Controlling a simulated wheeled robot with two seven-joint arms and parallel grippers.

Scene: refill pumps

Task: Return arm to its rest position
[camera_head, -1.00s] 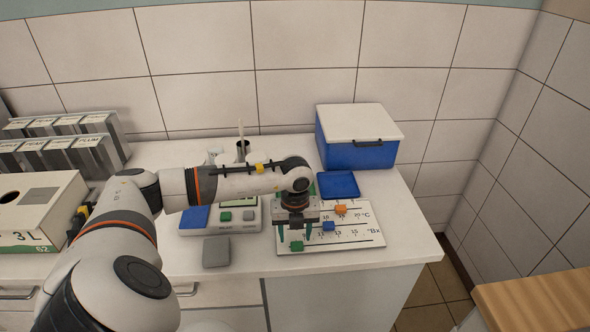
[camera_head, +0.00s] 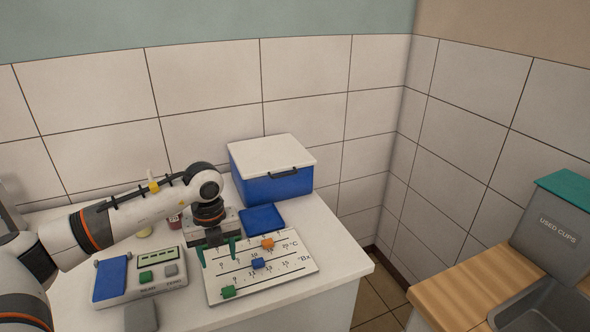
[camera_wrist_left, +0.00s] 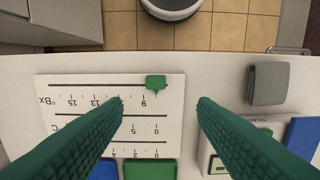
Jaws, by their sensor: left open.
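My left arm comes in from the left in the head view. Its gripper (camera_head: 217,255) is open, with green fingers pointing down over the far left part of a white scale board (camera_head: 292,277). In the left wrist view, the two fingers (camera_wrist_left: 160,103) are spread wide with nothing between them. The board has a green slider (camera_head: 228,291), a blue slider (camera_head: 258,263) and an orange slider (camera_head: 267,243). The green slider (camera_wrist_left: 156,82) also shows in the wrist view, beyond the fingertips. My right gripper is in neither view.
A device with a display (camera_head: 140,277) stands left of the board, with a grey block (camera_head: 141,316) in front. A blue box with a white lid (camera_head: 275,188) and a blue tray (camera_head: 262,219) stand behind. A wooden counter (camera_head: 452,291) with a used-cups bin (camera_head: 548,235) is at right.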

